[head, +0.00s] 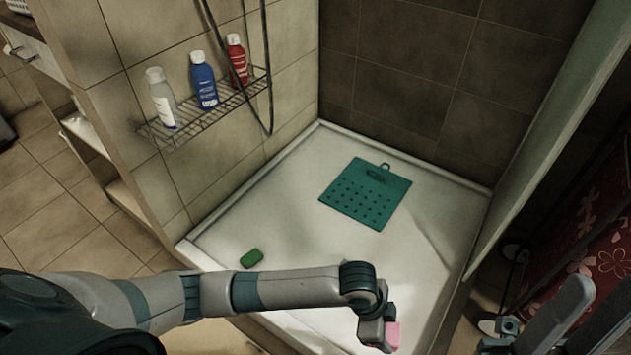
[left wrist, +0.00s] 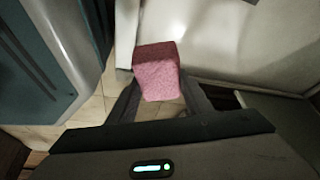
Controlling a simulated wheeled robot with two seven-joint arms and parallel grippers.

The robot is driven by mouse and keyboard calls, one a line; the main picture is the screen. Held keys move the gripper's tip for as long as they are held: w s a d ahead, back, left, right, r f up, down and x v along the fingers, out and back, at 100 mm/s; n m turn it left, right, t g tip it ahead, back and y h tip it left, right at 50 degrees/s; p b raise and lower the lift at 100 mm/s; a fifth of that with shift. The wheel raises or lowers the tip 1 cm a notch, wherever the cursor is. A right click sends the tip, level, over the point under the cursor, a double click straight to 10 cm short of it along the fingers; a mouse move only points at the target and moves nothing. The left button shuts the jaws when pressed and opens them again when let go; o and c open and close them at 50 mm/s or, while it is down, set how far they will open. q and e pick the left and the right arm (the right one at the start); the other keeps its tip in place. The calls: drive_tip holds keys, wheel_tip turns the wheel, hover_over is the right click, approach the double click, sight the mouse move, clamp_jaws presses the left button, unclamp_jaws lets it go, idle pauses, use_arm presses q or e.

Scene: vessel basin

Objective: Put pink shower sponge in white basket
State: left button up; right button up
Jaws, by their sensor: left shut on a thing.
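The pink shower sponge (head: 393,335) is a small pink block at the end of my left arm, low in the head view. My left gripper (head: 388,342) is shut on it. In the left wrist view the sponge (left wrist: 159,78) sits between the two dark fingers, held over the shower tray's edge area. A white, slotted container (head: 19,6), which looks like the white basket, stands on the cabinet at the top left corner of the head view, cut off by the frame. I do not see my right gripper clearly in either view.
The white shower tray (head: 433,222) holds a teal mat (head: 362,196) and a green soap-like piece (head: 251,258). A wire rack (head: 228,107) on the tiled wall carries several bottles. Grey wheeled equipment and red floral fabric (head: 603,240) are at the right. Tiled floor lies left.

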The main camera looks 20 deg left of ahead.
use_arm(q)
drive_tip(key=w+a+r+n+t+y, duration=0.1)
drive_tip(key=w+a+r+n, duration=0.3)
drive_tip(key=a+r, duration=0.3)
drive_tip(key=w+a+r+n+t+y, duration=0.1)
drive_tip(key=w+a+r+n, duration=0.4)
drive_tip(key=r, duration=0.9)
drive_tip(key=w+a+r+n+t+y, duration=0.1)
drive_tip(key=w+a+r+n, duration=0.4)
drive_tip(key=a+r, duration=0.5)
drive_tip(key=shift+a+r+n+t+y, duration=0.3)
drive_tip(key=shift+a+n+y, duration=0.15)
drive_tip(key=shift+n+y, duration=0.35)
